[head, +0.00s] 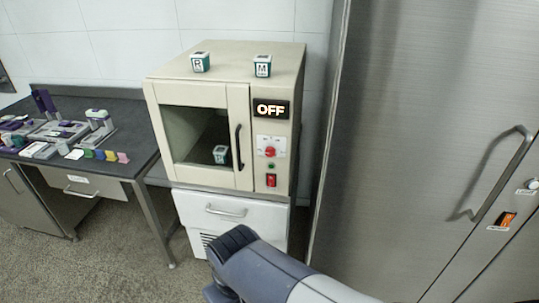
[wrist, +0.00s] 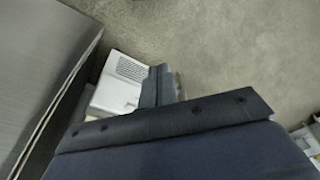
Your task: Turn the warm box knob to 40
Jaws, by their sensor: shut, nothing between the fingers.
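The warm box (head: 222,120) is a beige cabinet with a windowed door, standing on a white drawer unit (head: 232,212). Its display (head: 271,109) reads OFF. The red knob (head: 270,152) sits on a white plate below the display; its pointer setting is too small to read. A red switch (head: 271,181) is below the knob, with a small green button (head: 271,166) between them. My arm reaches in from the bottom in the head view, below and in front of the box. My gripper (wrist: 160,84) is shut and empty in the wrist view, above the floor and apart from the knob.
Two labelled cubes, R (head: 200,62) and M (head: 262,66), stand on the box; another (head: 221,154) is inside. A tall steel cabinet (head: 420,130) stands close on the right. A dark bench (head: 140,148) with lab items is on the left. The floor between is clear.

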